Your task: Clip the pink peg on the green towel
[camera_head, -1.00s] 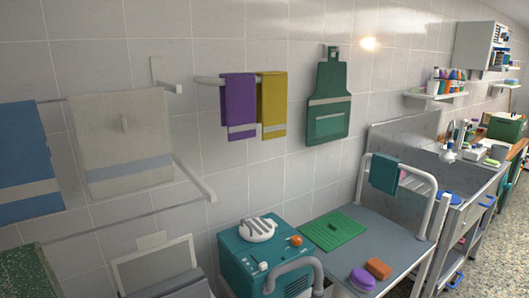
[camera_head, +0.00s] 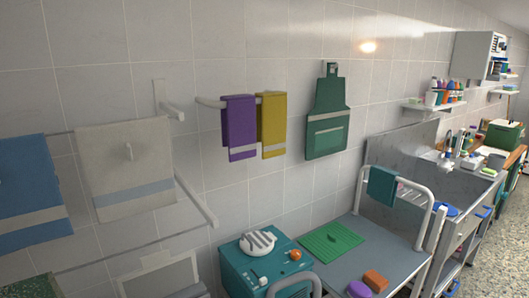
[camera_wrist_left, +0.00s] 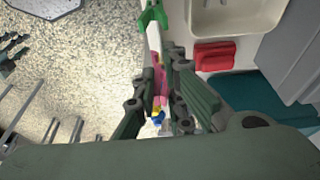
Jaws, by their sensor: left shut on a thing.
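A dark green towel (camera_head: 383,185) hangs over the white rail at the far end of the grey trolley in the head view. My left gripper (camera_wrist_left: 161,88) shows only in the left wrist view, its fingers shut on the narrow pink peg (camera_wrist_left: 160,84). The fingers cover part of the peg. No gripper shows in the head view, so its distance from the green towel cannot be told. A dark jointed shape (camera_wrist_left: 12,48) at the left edge of the wrist view may be my right gripper; its state is unclear.
The trolley (camera_head: 372,260) carries a green mat (camera_head: 330,243), a purple item (camera_head: 359,289) and an orange block (camera_head: 375,281). A teal machine (camera_head: 266,262) stands beside it. Purple (camera_head: 239,127) and yellow (camera_head: 271,125) towels and a green apron (camera_head: 327,112) hang on the wall.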

